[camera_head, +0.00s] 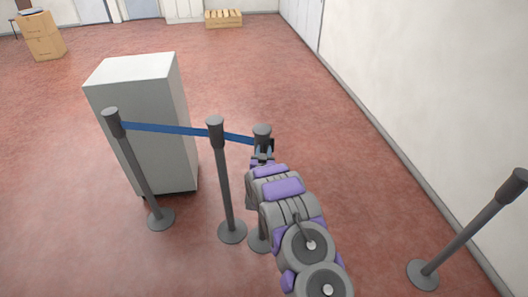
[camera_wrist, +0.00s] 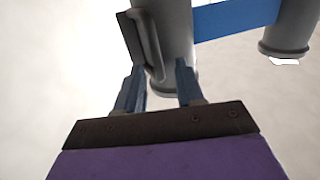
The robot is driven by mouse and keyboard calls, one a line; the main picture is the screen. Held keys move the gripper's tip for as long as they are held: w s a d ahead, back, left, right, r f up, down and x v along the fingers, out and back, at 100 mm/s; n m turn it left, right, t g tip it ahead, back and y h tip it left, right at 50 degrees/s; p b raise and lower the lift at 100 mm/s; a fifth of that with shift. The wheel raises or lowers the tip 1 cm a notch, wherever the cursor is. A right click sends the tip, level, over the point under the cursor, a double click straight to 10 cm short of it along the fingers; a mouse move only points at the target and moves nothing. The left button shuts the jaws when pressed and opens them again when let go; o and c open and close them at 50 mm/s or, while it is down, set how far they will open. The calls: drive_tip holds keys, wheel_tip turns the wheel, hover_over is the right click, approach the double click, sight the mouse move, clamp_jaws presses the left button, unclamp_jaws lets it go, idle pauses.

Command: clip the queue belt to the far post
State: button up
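The blue queue belt (camera_head: 165,129) runs from the left post (camera_head: 112,123) past the middle post (camera_head: 216,134) to a third post (camera_head: 262,132). My gripper (camera_head: 264,152) is at the head of this third post. In the wrist view, my gripper's blue fingers (camera_wrist: 158,88) stand apart, close to the post head (camera_wrist: 172,30). A dark handle-like clip (camera_wrist: 145,45) is on the post head, its lower end between the fingers. No firm grip on it shows. The belt (camera_wrist: 235,18) leads right to another post head (camera_wrist: 290,30). A separate post (camera_head: 470,230) stands at the right without a belt.
A tall grey cabinet (camera_head: 140,110) stands right behind the left posts. The white wall (camera_head: 430,80) runs along the right side. The red floor (camera_head: 370,200) is clear between my arm and the right post. Boxes (camera_head: 42,38) and a crate (camera_head: 223,19) are far back.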

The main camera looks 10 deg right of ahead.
drive_tip(key=shift+w+d, duration=0.1)
drive_tip(key=shift+w, duration=0.4)
drive_tip(key=shift+c, duration=0.3)
drive_tip(key=shift+r, duration=0.1)
clamp_jaws()
